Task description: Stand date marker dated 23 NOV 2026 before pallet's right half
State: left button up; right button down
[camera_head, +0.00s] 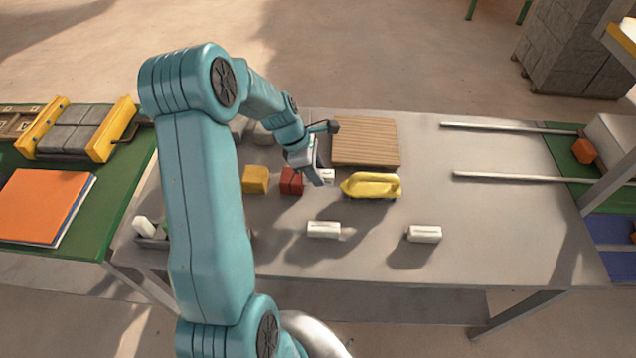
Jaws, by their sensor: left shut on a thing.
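The pallet is a light brown slatted wooden board (365,138) at the back middle of the grey table. My left gripper (318,170) is at the pallet's front left corner, shut on a small white block (328,175) that looks like a date marker. Its fingers partly hide it. A yellow object with a handle (372,186) lies before the pallet's front edge. My right gripper is not in view.
A red block (291,182) and an orange-yellow block (255,179) stand left of the gripper. Two pale rails (520,177) run at the right. A green bench (95,215) with an orange folder (45,205) is at the left. The table's right middle is clear.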

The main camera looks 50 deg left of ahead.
aim_at(317, 193)
pick_arm(q)
notch_tip(317, 193, down, 5)
jog(key=shift+f, duration=0.1)
jog(key=shift+w+f, duration=0.1)
jog(key=shift+f, duration=0.1)
jog(key=shift+r, duration=0.1)
jog(key=o, duration=1)
jog(key=shift+f, duration=0.25)
jog(key=shift+o, duration=0.2)
jog(key=shift+r, duration=0.1)
